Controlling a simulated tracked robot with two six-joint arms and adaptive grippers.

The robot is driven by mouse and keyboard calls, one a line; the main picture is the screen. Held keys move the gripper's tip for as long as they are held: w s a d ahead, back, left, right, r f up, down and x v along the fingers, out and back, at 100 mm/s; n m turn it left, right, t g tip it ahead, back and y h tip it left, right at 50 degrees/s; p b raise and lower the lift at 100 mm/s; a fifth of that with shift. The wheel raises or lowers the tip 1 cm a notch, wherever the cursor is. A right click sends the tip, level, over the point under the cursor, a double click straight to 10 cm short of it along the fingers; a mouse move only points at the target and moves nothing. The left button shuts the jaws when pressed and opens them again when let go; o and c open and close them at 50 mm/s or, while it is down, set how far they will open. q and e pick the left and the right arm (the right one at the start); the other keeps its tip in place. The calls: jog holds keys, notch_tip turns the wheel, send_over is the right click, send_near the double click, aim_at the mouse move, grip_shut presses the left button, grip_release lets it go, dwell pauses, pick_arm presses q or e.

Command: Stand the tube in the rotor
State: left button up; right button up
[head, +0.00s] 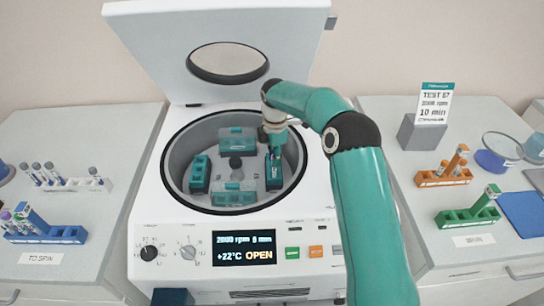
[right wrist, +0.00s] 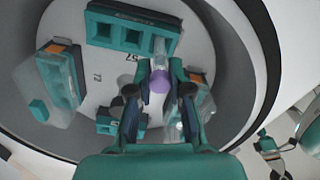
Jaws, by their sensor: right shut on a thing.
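The tube (right wrist: 159,78), clear with a purple cap, is between the fingers of my right gripper (right wrist: 157,92). The gripper is shut on it. In the head view my right gripper (head: 275,148) reaches down into the right side of the open centrifuge bowl, and the tube cannot be made out there. The rotor (right wrist: 105,75) is pale and carries several teal buckets. In the right wrist view the tube's clear lower part overlaps the near edge of a teal bucket (right wrist: 131,32) with square holes. I cannot tell whether its tip is inside a hole. My left gripper is not in view.
The centrifuge lid (head: 150,50) stands open behind the bowl rim (head: 166,183). A white rack (head: 72,184) and a blue rack (head: 50,232) are at left. An orange rack (head: 443,178) and a green rack (head: 467,216) are at right.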

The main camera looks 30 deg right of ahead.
jog(key=shift+f+b, duration=0.3)
jog(key=shift+f, duration=0.4)
jog(key=o, duration=0.9)
jog(key=shift+r, duration=0.1)
notch_tip(320, 180, up, 12)
jog(key=shift+f, duration=0.15)
jog(key=shift+f, duration=0.1)
dwell(0.9)
